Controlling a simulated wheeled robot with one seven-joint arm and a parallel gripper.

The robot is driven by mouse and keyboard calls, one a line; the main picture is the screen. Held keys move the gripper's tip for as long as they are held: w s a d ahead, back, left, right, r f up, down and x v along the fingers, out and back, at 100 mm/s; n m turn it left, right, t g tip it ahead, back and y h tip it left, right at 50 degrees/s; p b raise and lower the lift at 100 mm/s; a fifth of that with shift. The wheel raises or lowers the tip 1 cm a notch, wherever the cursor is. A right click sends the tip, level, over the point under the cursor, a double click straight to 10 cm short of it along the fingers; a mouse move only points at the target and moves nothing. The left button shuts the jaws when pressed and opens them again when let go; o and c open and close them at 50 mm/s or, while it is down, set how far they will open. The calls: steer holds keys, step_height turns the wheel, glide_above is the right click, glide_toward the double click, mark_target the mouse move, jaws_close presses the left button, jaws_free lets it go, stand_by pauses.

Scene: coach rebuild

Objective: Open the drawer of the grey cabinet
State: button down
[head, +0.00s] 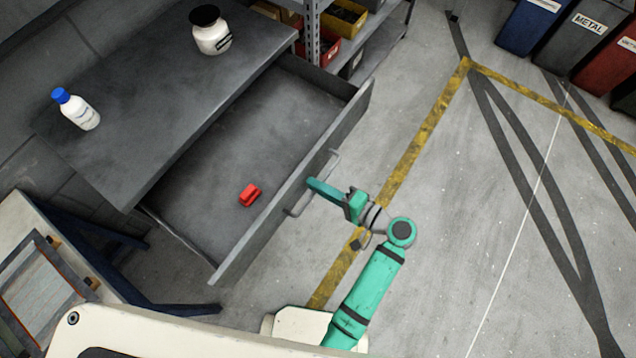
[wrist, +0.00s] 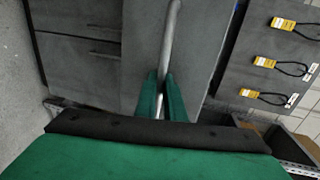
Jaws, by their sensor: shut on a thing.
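The grey cabinet (head: 150,110) stands at the upper left in the head view, with its drawer (head: 290,105) pulled well out. The drawer's bar handle (head: 334,158) is on its front face. My gripper (head: 312,184) is at the handle, and its green fingers are shut on the bar. In the wrist view the handle (wrist: 172,45) runs between the two fingertips (wrist: 162,95). A small red object (head: 250,195) lies inside the drawer.
A white bottle with a blue cap (head: 78,110) and a white jar with a black lid (head: 210,32) stand on the cabinet top. Shelves with bins (head: 343,18) stand behind the drawer. The floor (head: 460,180) to the right is clear. Labelled bins (head: 585,30) stand at the upper right.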

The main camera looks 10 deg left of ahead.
steer(key=shift+a, duration=0.1)
steer(key=c, duration=2.1)
jaws_free()
steer(key=v, duration=1)
steer(key=shift+s+d, duration=0.2)
steer(key=shift+d, duration=0.15)
